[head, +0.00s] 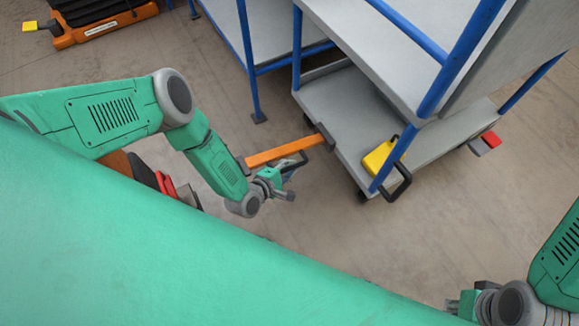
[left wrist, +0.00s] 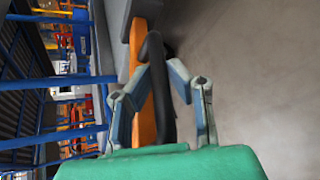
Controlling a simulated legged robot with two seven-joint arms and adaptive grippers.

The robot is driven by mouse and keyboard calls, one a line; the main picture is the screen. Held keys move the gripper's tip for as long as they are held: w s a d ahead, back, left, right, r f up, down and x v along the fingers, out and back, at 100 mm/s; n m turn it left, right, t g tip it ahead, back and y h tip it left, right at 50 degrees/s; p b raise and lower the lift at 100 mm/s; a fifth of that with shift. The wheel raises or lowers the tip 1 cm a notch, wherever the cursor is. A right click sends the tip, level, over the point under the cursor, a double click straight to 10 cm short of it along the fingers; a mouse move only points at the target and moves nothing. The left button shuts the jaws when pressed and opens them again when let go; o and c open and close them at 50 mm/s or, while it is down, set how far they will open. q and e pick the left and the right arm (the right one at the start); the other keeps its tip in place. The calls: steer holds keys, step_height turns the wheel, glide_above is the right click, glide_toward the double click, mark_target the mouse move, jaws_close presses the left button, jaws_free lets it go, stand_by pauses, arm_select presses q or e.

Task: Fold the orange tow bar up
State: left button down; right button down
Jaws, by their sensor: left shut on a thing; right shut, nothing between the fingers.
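The orange tow bar (head: 285,151) sticks out low from the near left end of the grey cart, roughly level above the floor. A black loop handle (head: 301,161) is at its side. My left gripper (head: 287,180) is at this handle. In the left wrist view the fingers (left wrist: 159,76) close around the black handle (left wrist: 157,95), with the orange bar (left wrist: 141,100) just beside it. My right gripper (head: 460,304) is at the lower right, away from the bar, shut and empty.
The blue-framed cart (head: 355,110) carries a yellow block (head: 379,157) and a black loop (head: 400,182) near its corner. A second blue-legged cart (head: 250,60) stands behind. An orange and black machine (head: 100,20) is at upper left. Floor right of the bar is clear.

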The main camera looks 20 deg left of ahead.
arm_select(q)
steer(key=r+p, duration=0.1)
steer(key=r+g+p, duration=0.1)
steer(key=w+r+y, duration=0.1)
steer(key=shift+d+r+m+g+p, duration=0.2)
steer(key=shift+r+m+g+p, duration=0.1)
steer(key=shift+r+g+p, duration=0.1)
steer(key=shift+w+d+r+g+y+p, duration=0.25)
steer(key=shift+r+g+p, duration=0.1)
steer(key=shift+r+p, duration=0.1)
steer(key=shift+w+d+r+g+y+p, duration=0.15)
steer(key=shift+r+g+y+p, duration=0.1)
steer(key=shift+r+g+p, duration=0.15)
steer(key=shift+w+r, duration=0.15)
steer(key=c, duration=1.5)
jaws_free()
steer(key=shift+d, duration=0.1)
steer(key=shift+c, duration=0.2)
steer(key=v, duration=1.2)
steer(key=shift+d, duration=0.1)
